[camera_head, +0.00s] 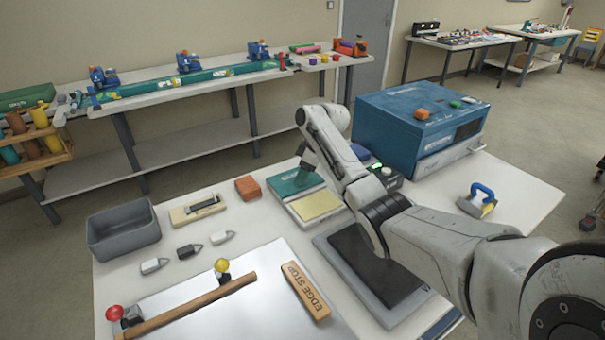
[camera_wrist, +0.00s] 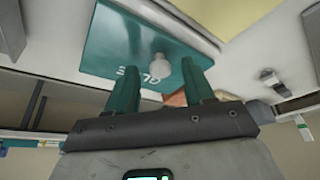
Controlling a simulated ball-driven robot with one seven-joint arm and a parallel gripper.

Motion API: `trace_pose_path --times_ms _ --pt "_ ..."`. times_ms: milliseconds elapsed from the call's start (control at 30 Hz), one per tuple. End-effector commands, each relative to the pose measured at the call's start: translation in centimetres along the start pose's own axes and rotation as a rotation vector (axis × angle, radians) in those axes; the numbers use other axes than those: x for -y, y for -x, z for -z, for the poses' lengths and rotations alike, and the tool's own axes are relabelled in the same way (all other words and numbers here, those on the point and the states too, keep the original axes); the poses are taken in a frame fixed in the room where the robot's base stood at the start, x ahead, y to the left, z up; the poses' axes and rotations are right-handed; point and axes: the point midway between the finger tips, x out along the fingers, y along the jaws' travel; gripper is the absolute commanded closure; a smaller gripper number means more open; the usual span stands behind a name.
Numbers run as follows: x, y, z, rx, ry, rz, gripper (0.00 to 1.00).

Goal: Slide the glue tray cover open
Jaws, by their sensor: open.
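The glue tray (camera_head: 303,218) sits on the white table, with a teal cover (camera_head: 286,184) over its far part and a pale yellow surface (camera_head: 318,205) bare at its near part. In the head view my gripper (camera_head: 304,176) is over the cover, and the knob is hidden.
A blue machine (camera_head: 405,130) stands right of the tray. An orange block (camera_head: 248,188) and a cream tool holder (camera_head: 198,209) lie to the left. A dark pad (camera_head: 375,268) lies under my arm, near an edge-stop block (camera_head: 306,290).

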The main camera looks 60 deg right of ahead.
Motion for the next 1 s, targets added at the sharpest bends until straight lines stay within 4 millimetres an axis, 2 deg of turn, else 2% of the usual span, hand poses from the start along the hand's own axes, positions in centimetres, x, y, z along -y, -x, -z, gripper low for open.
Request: trace_pose_path --times_ms 133,267,500,700,833,1000 --pt "0.0 0.2 0.0 -0.001 0.001 -0.001 0.47" --pt "-0.1 1.6 0.1 -0.002 0.002 -0.002 0.47" --pt "-0.1 6.2 0.1 -0.003 0.002 -0.004 0.47" --pt "-0.1 9.3 0.0 -0.002 0.0 -0.002 0.47" --pt "-0.1 10.4 0.0 -0.001 0.0 -0.001 0.47" --pt "-0.1 10.8 0.0 0.0 0.0 0.0 0.47"
